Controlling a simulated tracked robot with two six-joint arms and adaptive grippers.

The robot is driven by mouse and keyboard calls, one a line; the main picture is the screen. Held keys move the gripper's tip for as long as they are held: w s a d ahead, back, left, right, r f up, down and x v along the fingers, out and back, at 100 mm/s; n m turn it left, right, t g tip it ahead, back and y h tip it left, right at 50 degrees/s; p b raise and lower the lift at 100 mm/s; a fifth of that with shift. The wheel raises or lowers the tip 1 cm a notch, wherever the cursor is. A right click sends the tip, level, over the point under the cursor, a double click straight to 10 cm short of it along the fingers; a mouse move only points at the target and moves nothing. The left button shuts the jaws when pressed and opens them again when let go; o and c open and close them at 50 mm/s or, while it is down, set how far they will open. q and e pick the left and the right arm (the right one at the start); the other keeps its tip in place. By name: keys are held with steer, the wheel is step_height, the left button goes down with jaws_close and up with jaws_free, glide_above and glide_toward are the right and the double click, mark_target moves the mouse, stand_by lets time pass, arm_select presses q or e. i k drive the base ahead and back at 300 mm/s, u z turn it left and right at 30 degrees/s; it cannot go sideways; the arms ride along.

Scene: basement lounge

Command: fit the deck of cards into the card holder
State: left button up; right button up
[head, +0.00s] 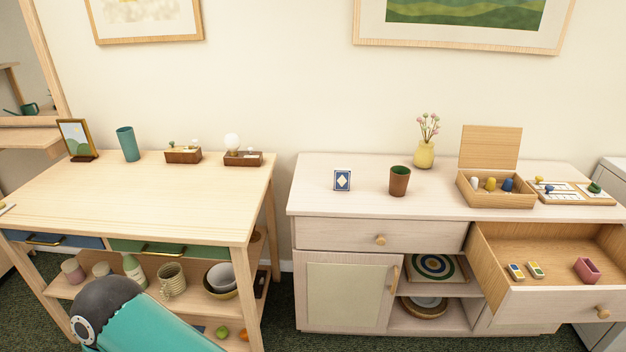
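A small upright blue deck of cards (342,180) with a white border and a pale diamond stands on the left part of the pale cabinet top (315,203). A pink open-topped holder (587,270), which looks like the card holder, sits in the pulled-out drawer (545,302) at the right; I cannot tell what is inside it. Neither gripper is in view. Only a teal and dark link of my arm shows at the bottom left.
A brown cup (399,181) stands right of the deck. A yellow vase (424,154), an open wooden box of game pieces (497,200) and a board (572,199) are farther right. The wooden table (120,205) at left has a wide clear front; a gap separates it from the cabinet.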

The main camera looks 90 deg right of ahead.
mark_target(586, 270)
steer(key=z, duration=0.15)
steer(key=i, duration=0.25)
steer(key=z, duration=3.2)
steer(key=k, duration=0.5)
steer(key=z, duration=0.35)
steer(key=i, duration=1.85)
steer(key=u, duration=0.35)
